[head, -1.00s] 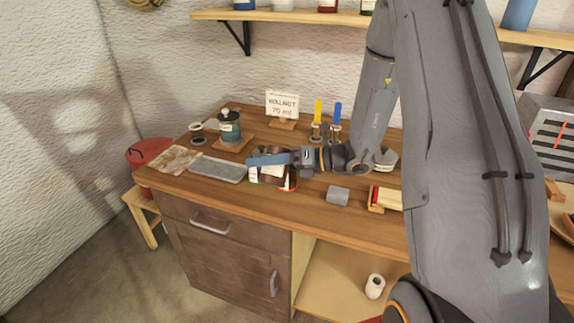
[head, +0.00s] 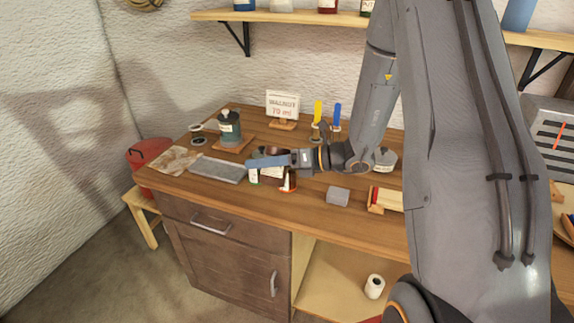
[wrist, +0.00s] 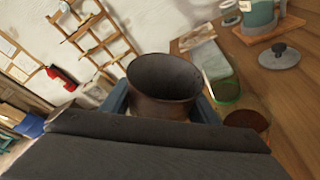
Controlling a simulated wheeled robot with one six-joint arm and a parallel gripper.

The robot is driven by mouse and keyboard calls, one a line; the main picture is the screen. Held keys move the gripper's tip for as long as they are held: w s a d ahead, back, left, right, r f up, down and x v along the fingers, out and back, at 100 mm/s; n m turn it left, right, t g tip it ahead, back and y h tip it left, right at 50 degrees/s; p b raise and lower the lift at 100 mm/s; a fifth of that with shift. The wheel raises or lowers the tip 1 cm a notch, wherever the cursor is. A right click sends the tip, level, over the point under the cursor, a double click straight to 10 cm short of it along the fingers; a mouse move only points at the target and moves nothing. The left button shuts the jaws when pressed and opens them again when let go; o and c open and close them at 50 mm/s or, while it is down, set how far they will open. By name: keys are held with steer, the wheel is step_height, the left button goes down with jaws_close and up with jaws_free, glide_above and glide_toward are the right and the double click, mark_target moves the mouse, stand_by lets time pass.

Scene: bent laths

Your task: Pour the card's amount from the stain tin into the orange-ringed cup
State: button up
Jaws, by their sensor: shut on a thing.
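My gripper (head: 268,161) is shut on a brown, open-topped tin (wrist: 165,88); a blue finger shows on each side of it in the wrist view. The tin (head: 273,152) is partly hidden by the gripper in the head view. Its mouth faces the wrist camera and its inside is dark; I cannot tell the level or any tilt. The orange-ringed cup (head: 289,183) is on the bench just below the gripper, partly hidden; a brown-filled cup shows beside the tin in the wrist view (wrist: 247,120). The card (head: 283,105) stands at the back, seeming to read 70 ml.
A green-ringed cup (wrist: 228,92) is beside the other cup. A grey tray (head: 217,169), a stained cloth (head: 175,158) and a teal tin (head: 229,129) on a board lie left. A lid (wrist: 280,56) lies on the bench. A grey block (head: 338,196) is at the front.

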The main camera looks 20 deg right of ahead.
steer(key=f+n+b, duration=0.1)
steer(key=f+b, duration=0.1)
steer(key=s+f+n+b, duration=0.1)
steer(key=f, duration=0.1)
steer(key=a+f+t+h+b, duration=0.1)
steer(key=f+b, duration=0.1)
steer(key=shift+s+a+f+n+b, duration=0.1)
steer(key=shift+s+f+n+b, duration=0.2)
steer(key=shift+f+n, duration=0.1)
steer(key=shift+s+a+f+n+t+h+b, duration=0.2)
steer(key=shift+s+a+n+t+h+b, duration=0.1)
steer(key=shift+n+b, duration=0.45)
steer(key=shift+s+a+f+n+t+h+b, duration=0.2)
steer(key=shift+s+n+t+b, duration=0.1)
steer(key=shift+n+b, duration=0.4)
